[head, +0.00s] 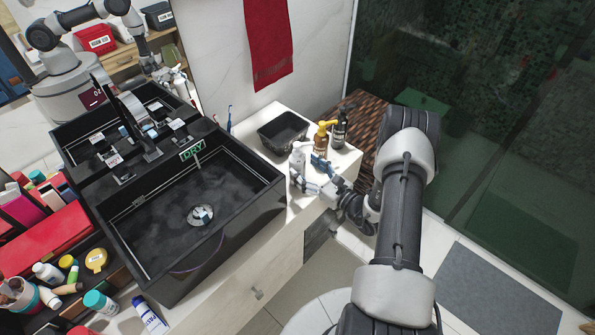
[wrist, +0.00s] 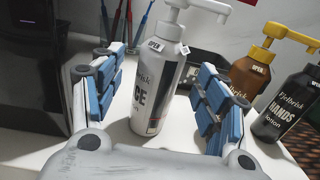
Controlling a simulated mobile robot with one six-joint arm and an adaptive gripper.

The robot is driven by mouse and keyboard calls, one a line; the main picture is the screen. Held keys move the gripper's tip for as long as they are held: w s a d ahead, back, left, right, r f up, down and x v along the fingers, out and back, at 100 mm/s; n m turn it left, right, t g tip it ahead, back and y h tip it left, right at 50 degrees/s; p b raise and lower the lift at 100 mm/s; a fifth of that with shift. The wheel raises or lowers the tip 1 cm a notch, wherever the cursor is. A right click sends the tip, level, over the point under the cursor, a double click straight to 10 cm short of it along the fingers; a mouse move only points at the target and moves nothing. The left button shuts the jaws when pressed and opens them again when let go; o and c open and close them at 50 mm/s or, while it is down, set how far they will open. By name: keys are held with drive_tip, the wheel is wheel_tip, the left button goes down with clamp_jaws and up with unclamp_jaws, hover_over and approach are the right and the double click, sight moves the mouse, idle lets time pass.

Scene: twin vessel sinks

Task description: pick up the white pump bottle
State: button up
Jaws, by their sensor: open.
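The white pump bottle (wrist: 158,80) stands upright on the white counter, with dark lettering and a white pump head. In the wrist view it is between the two blue-padded fingers of my gripper (wrist: 155,100), with a gap on each side. My gripper is open. In the head view the white pump bottle (head: 298,156) shows at the counter's right part, and my gripper (head: 312,172) is beside it, reaching in from the right. The bottle's lower part is partly hidden by my gripper in the head view.
A brown bottle with a yellow pump (wrist: 250,75) and a black lotion bottle (wrist: 287,105) stand close on the right. A black tray (head: 283,132) is behind. A black sink (head: 190,215) is on the left. Toothbrushes (wrist: 120,25) stand behind left.

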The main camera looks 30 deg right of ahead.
sight(303, 166)
drive_tip(key=b+x, duration=0.1)
drive_tip(key=x, duration=0.3)
drive_tip(key=shift+c, duration=0.3)
drive_tip(key=c, duration=1.3)
drive_tip(key=shift+r, duration=0.1)
drive_tip(key=shift+c, duration=0.7)
